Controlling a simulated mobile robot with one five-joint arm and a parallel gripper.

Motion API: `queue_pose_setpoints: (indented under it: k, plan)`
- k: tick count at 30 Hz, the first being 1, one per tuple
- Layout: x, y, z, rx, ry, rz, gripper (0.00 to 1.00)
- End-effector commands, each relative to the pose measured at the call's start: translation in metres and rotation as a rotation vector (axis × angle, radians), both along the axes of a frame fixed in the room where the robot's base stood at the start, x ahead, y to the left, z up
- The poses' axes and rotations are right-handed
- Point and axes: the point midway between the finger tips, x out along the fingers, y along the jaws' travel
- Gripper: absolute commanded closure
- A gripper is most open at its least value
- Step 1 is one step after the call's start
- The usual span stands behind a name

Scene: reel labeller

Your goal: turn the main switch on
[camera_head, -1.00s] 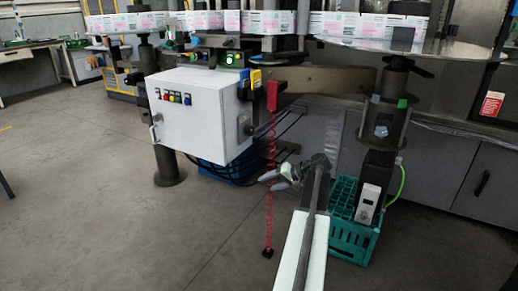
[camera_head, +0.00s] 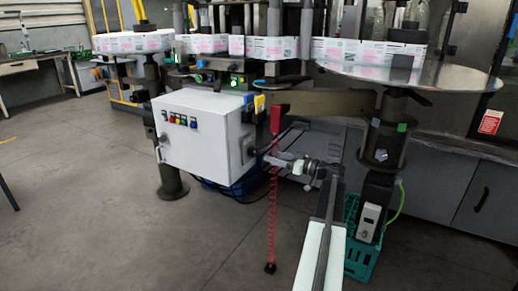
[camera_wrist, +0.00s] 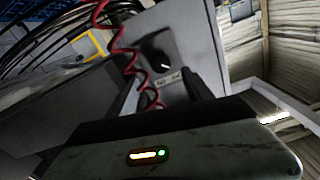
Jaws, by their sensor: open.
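The main switch (camera_head: 248,146) is a dark rotary knob on the right side wall of the white control cabinet (camera_head: 190,148). In the wrist view the black switch knob (camera_wrist: 156,48) sits on a grey panel, with a small pale label below it. A red coiled cord crosses in front of the left finger.
The red coiled cord (camera_head: 271,215) hangs from a red box (camera_head: 278,118) close to my gripper. A round metal table (camera_head: 450,80) and its post stand to the right. A green crate (camera_head: 357,262) is on the floor. Open floor lies at the front left.

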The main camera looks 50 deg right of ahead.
Motion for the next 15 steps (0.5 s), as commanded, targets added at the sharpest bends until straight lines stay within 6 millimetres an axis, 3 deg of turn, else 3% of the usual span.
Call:
queue_pose_setpoints:
  k: [15]
  plan:
    - [0.075,0.022,-0.002,0.003,0.002,0.009,0.41]
